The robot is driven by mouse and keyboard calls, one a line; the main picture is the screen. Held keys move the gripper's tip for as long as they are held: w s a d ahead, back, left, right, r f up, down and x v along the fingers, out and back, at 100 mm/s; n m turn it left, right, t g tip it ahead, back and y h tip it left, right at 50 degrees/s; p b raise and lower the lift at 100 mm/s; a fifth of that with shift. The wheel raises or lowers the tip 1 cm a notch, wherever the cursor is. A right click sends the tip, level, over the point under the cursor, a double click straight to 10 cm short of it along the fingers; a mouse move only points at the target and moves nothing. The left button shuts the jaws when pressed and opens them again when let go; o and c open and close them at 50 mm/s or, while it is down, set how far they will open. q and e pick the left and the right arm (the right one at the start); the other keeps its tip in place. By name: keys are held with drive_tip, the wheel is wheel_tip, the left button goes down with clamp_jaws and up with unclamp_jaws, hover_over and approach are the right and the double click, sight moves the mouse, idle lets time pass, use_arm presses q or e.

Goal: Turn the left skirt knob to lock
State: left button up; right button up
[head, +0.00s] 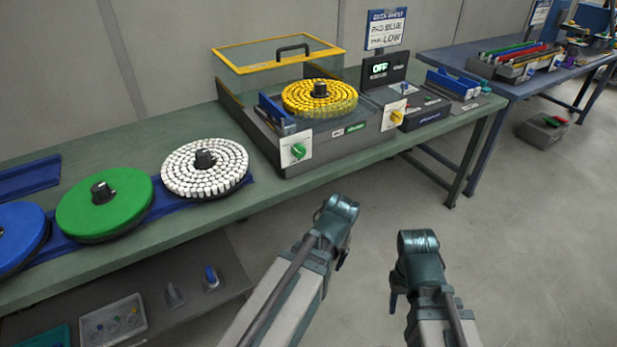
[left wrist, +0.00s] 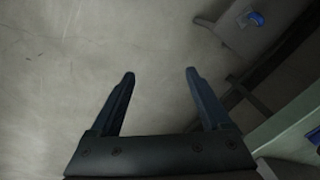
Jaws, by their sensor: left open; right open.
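The left skirt knob is a green knob (head: 298,151) on a white plate at the left of the machine's front skirt in the head view. Its lock marking is too small to read. A yellow knob (head: 397,117) sits on a second white plate further right. My left gripper (left wrist: 160,75) is open and empty, its two dark fingers apart over the floor. In the head view, the left arm stands in front of the bench, well short of the green knob. My right gripper (head: 395,295) is open, further right over the floor, and touches nothing visible; its fingers are mostly hidden.
The machine (head: 345,138) holds a yellow carousel (head: 320,97) under a raised yellow-framed clear lid (head: 279,52). An OFF display (head: 380,68) stands beside it. White (head: 204,168) and green (head: 104,203) discs lie left on the green bench (head: 190,232). The floor before the bench is clear.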

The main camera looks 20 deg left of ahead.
use_arm(q)
drive_tip(key=w+a+f+n+t+y+b, duration=0.2)
drive_tip(key=w+a+f+n+y+b, duration=0.15)
drive_tip(key=w+a+y+b, duration=0.35)
drive_tip(key=w+d+r+n+t+y+p, duration=0.1)
drive_tip(key=w+r+n+t+y, duration=0.1)
drive_tip(key=r, duration=0.7)
drive_tip(key=w+d+r+n+t+y+p, duration=0.1)
drive_tip(key=w+r+n+t+y, duration=0.1)
drive_tip(key=w+r+t, duration=0.3)
wheel_tip(320, 180, up, 4)
drive_tip(key=shift+w+d+r+t+y, duration=0.15)
drive_tip(key=shift+d+t+y, duration=0.25)
drive_tip(key=shift+y, duration=0.4)
use_arm(e)
wheel_tip(320, 180, down, 7)
drive_tip(key=shift+f, duration=0.15)
use_arm(q)
drive_tip(key=shift+n, duration=0.25)
use_arm(e)
drive_tip(key=shift+a, duration=0.1)
